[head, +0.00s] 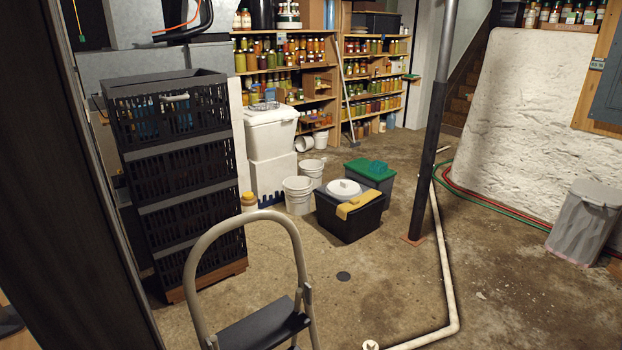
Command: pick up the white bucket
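Several white buckets stand on the concrete floor in the middle distance. The nearest white bucket (298,197) is upright, just left of a black tote (345,220). Another white bucket (312,170) stands close behind it. Farther back, a smaller white bucket (304,144) seems tipped on its side, beside another small white one (320,139). A round white lid or tub (344,188) rests on the black tote with a yellow item (359,205). I cannot tell which bucket the task means. Neither of my grippers is in view.
A step stool (262,325) stands close in front. Stacked black crates (185,175) rise at left, with white coolers (270,135) beyond. A dark post (428,160) and white floor pipe (447,270) lie at right. Jar shelves (285,72) line the back. Open floor is mid-right.

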